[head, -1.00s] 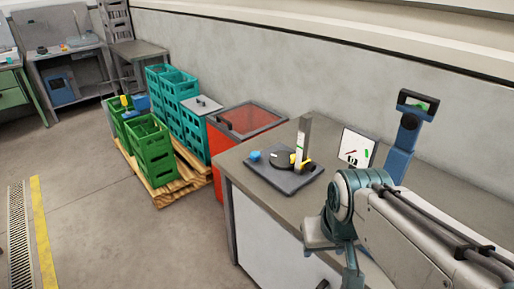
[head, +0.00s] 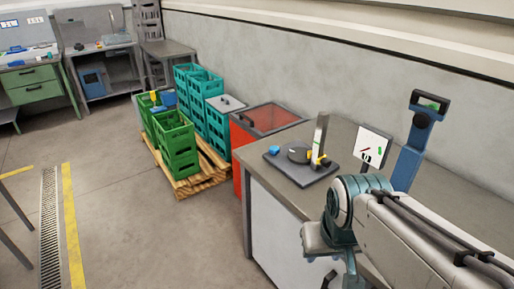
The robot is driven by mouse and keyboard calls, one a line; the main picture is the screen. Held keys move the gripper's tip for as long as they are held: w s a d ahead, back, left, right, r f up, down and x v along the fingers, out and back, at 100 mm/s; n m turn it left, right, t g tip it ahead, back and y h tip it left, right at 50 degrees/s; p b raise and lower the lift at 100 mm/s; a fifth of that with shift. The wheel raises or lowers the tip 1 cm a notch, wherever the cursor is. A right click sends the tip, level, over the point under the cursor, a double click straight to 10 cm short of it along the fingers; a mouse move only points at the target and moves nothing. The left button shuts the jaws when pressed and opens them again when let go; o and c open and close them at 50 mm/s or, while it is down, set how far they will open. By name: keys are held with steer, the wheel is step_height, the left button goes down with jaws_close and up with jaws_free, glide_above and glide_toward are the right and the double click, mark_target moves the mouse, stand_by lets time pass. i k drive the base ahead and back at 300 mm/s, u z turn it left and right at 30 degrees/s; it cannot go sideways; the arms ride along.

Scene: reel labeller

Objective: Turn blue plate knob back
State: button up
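A dark base plate (head: 303,176) lies on the grey worktop. It bears a small blue knob (head: 273,150) at its left corner, a dark round reel (head: 299,153) in the middle, an upright light post (head: 321,132) and a yellow part (head: 319,159) on the right. How far the blue knob is turned is too small to tell. My arm is in the right foreground, to the right of and nearer than the plate. Its fingers are not clearly seen; the end is cut off at the bottom edge.
A small sign panel (head: 373,145) and a blue stand (head: 411,155) with a dark head are behind my arm. A red bin (head: 243,158) stands left of the worktop (head: 262,182). Green crates (head: 178,147) stand on a wooden pallet (head: 205,181).

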mark_target(274, 150)
steer(key=u, duration=0.45)
steer(key=k, duration=1.1)
steer(key=u, duration=0.8)
steer(key=i, duration=2.05)
steer(key=z, duration=1.6)
steer(key=i, duration=0.5)
steer(key=z, duration=0.35)
